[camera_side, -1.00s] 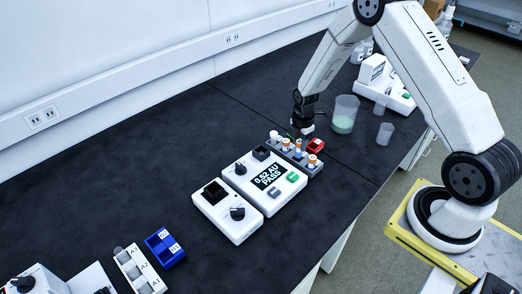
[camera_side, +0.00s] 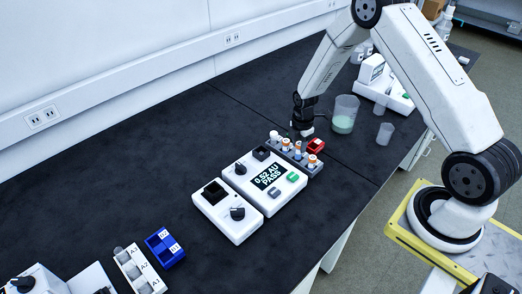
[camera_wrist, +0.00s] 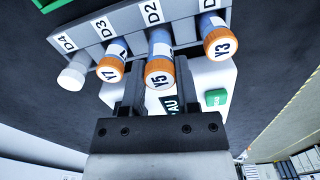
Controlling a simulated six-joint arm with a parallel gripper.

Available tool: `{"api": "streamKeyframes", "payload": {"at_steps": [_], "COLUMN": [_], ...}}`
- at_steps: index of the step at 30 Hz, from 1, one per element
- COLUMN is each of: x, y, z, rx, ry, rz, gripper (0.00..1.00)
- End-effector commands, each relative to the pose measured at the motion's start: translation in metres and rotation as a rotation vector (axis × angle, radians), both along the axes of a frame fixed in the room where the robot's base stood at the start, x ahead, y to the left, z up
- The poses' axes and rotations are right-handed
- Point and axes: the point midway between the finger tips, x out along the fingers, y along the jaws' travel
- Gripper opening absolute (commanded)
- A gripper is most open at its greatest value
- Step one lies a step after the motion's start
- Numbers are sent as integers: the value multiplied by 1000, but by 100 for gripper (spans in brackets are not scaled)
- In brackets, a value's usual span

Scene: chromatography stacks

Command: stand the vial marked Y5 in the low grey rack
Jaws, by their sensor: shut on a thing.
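The grey rack (camera_wrist: 88,27) carries labels such as D4 and D2; it also shows in the side view (camera_side: 305,170), beside the white instruments. The vial marked Y5 (camera_wrist: 158,74) has an orange cap and is in line with the D2 label. My gripper (camera_wrist: 156,93) is shut on it, with one finger on each side. Whether the vial's foot rests in its slot or is slightly raised, I cannot tell. In the side view my gripper (camera_side: 304,130) is at the rack's far side.
Orange-capped vials Y7 (camera_wrist: 110,70) and Y3 (camera_wrist: 220,43) and a white-capped vial (camera_wrist: 73,73) stand close beside Y5. A red block (camera_side: 316,145) and a beaker (camera_side: 344,114) are near the gripper. Blue (camera_side: 165,248) and white (camera_side: 138,268) racks stand at lower left.

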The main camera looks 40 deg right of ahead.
Motion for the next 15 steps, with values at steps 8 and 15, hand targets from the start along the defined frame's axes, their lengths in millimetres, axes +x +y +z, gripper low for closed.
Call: {"api": "streamKeyframes", "payload": {"at_steps": [8, 15], "x": [0, 0], "y": [0, 0], "z": [-4, -8], "rx": [0, 0], "ry": [0, 0], "rz": [0, 0], "gripper": [0, 0]}}
